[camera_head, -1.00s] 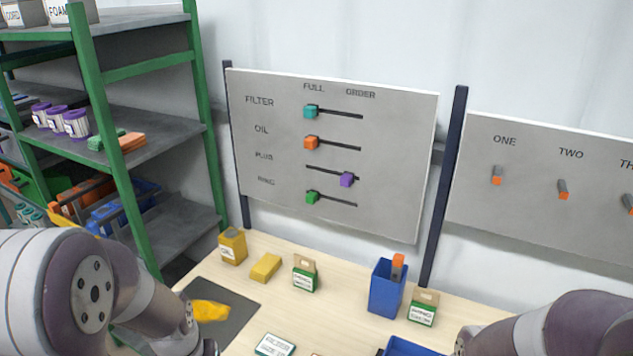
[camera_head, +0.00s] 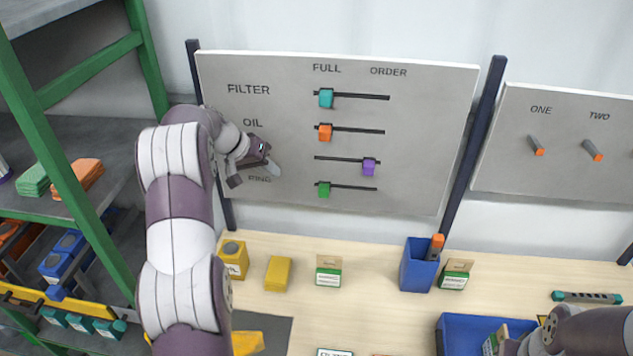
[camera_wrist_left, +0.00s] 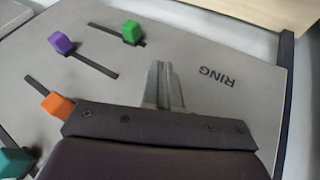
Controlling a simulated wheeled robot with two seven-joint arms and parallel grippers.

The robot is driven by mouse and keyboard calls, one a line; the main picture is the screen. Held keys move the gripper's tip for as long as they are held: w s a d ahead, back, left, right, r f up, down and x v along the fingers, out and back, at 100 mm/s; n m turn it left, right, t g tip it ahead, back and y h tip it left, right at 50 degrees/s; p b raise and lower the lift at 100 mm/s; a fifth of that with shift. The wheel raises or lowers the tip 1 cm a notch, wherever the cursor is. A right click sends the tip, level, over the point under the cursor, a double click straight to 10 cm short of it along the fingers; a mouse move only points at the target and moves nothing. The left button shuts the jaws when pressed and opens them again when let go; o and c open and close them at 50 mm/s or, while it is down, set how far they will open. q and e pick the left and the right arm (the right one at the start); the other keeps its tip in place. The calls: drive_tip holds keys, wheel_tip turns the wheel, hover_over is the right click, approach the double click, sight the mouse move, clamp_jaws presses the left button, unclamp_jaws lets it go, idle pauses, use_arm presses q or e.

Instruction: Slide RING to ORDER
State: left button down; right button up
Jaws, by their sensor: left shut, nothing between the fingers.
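The green slider (camera_head: 324,190) of the RING row sits at the left end of its dark slot, under FULL; it also shows in the left wrist view (camera_wrist_left: 131,33). The ORDER heading (camera_head: 388,71) stands over the right ends of the slots. My left gripper (camera_head: 277,171) is shut and empty in front of the board, left of the green slider and apart from it. In the left wrist view its fingers (camera_wrist_left: 163,85) are together, with the RING label (camera_wrist_left: 217,76) beside them. My left gripper hides the PLUG label. My right gripper cannot be made out; only part of that arm shows at the lower right.
The teal (camera_head: 326,98) and orange (camera_head: 325,132) sliders are at FULL; the purple slider (camera_head: 369,167) is at ORDER, just above the RING row. A post (camera_head: 473,150) stands right of the board (camera_head: 440,130). Boxes and a blue bin (camera_head: 418,268) stand on the table below.

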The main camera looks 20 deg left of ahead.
sight(324, 190)
wheel_tip(324, 190, down, 6)
drive_tip(key=r+b, duration=0.1)
drive_tip(key=b, duration=0.4)
use_arm(q)
drive_tip(key=w+d+f+p, duration=0.4)
drive_tip(key=w+d+f, duration=0.2)
drive_tip(key=d+f, duration=0.1)
drive_tip(key=shift+d+f+p, duration=0.25)
drive_tip(key=shift+f+p, duration=0.15)
drive_tip(key=shift+f, duration=0.25)
use_arm(e)
wheel_tip(324, 190, up, 5)
drive_tip(key=shift+w+f, duration=0.1)
drive_tip(key=shift+f, duration=0.05)
use_arm(q)
drive_tip(key=shift+a, duration=0.1)
use_arm(e)
drive_tip(key=shift+a, duration=0.15)
